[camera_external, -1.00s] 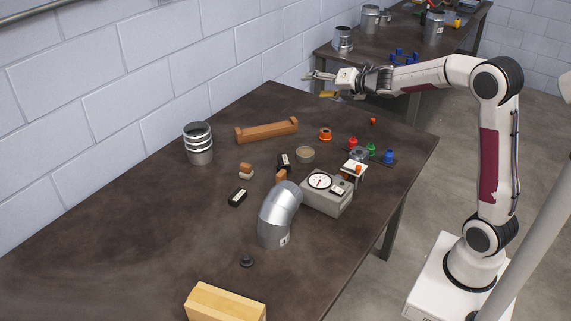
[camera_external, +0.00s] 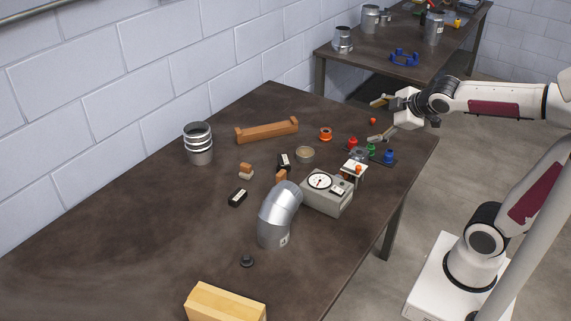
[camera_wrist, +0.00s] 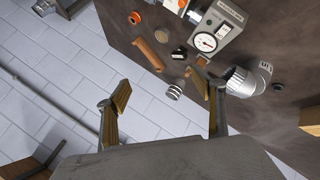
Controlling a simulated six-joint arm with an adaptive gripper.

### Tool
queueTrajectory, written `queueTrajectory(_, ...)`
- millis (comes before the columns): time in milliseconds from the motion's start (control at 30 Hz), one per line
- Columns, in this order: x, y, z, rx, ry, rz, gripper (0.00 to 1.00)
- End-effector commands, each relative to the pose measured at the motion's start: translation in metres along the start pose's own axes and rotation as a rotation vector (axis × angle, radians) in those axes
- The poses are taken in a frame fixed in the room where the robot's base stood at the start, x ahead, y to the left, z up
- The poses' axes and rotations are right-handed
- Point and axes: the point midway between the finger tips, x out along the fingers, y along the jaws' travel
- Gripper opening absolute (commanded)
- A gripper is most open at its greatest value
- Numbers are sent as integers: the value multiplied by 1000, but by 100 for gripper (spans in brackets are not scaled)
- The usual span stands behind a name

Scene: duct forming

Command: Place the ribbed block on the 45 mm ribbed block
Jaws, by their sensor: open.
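Small blocks lie mid-table; ribs are too small to make out, so I cannot tell which is the ribbed block or the 45 mm one. One black block with a white label (camera_external: 237,197) lies left of the silver elbow duct. Another dark labelled block (camera_external: 284,160) stands behind an orange-brown block (camera_external: 281,176). A brown block (camera_external: 246,167) sits against a pale one (camera_external: 246,175). My gripper (camera_external: 379,119) is open and empty at the table's far right edge, well away from the blocks. Its spread fingers (camera_wrist: 160,80) also show in the wrist view.
The elbow duct (camera_external: 277,220) and a grey dial gauge box (camera_external: 326,195) stand near the blocks. A ribbed metal duct (camera_external: 200,150), a brown bar (camera_external: 266,131) and a wooden box (camera_external: 226,301) are around them. The left table area is clear.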

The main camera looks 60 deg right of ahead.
Motion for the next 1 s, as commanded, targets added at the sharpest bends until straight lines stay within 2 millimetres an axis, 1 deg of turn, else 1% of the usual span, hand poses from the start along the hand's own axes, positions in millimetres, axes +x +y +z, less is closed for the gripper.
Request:
queueTrajectory(33,-10,-14,7,61,-8,-25,68)
queueTrajectory(167,-32,-50,25,224,-44,-99,68)
queueTrajectory(400,-70,-121,57,500,-124,-245,68)
queueTrajectory(533,-86,-152,71,607,-168,-310,68)
queueTrajectory(600,-93,-163,76,646,-186,-335,68)
queueTrajectory(700,-98,-173,80,680,-202,-356,68)
queueTrajectory(800,-100,-176,81,693,-209,-364,68)
queueTrajectory(1000,-100,-176,81,693,-210,-364,68)
